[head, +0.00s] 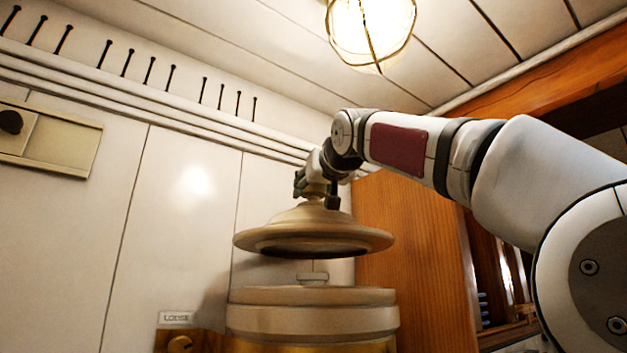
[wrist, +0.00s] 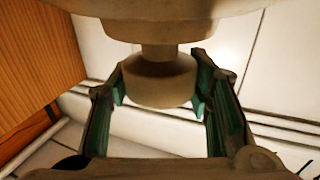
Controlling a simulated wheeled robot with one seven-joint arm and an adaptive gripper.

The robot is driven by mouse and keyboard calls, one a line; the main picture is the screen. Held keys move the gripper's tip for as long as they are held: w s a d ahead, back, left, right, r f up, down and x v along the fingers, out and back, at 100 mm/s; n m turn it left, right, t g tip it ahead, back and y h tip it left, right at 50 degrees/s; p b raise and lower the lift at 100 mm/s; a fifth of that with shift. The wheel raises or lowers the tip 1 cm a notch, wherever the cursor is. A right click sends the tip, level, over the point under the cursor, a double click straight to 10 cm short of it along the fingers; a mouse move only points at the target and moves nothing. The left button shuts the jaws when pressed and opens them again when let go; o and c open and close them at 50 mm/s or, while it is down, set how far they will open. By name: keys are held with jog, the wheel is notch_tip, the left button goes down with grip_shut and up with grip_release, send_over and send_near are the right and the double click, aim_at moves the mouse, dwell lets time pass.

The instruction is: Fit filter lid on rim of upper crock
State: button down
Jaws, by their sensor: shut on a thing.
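The filter lid (head: 313,229) is a tan, wide-brimmed dome with a knob on top. My gripper (head: 318,190) is shut on that knob and holds the lid in the air, roughly level. In the wrist view the green-padded fingers of my gripper (wrist: 160,95) stand on both sides of the lid's knob (wrist: 158,82). The upper crock (head: 313,318) stands below the lid, with a clear gap between them. The inside of the crock is hidden from this low angle.
A caged lamp (head: 371,30) hangs from the ceiling. A wooden panel (head: 405,265) stands behind on the right. The pale wall (head: 180,215) is behind.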

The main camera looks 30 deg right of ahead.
aim_at(326, 214)
jog(key=shift+s+a+f, duration=0.15)
jog(key=shift+s+f, duration=0.05)
jog(key=shift+f, duration=1.2)
jog(key=shift+f+b, duration=0.45)
jog(key=shift+f, duration=1.25)
jog(key=shift+w+f+b, duration=0.1)
jog(key=shift+f+b, duration=0.5)
jog(key=shift+f, duration=0.45)
jog(key=c, duration=0.7)
grip_release()
jog(key=shift+c, duration=0.2)
jog(key=shift+f, duration=0.15)
jog(key=v, duration=1.2)
jog(key=shift+a, duration=0.1)
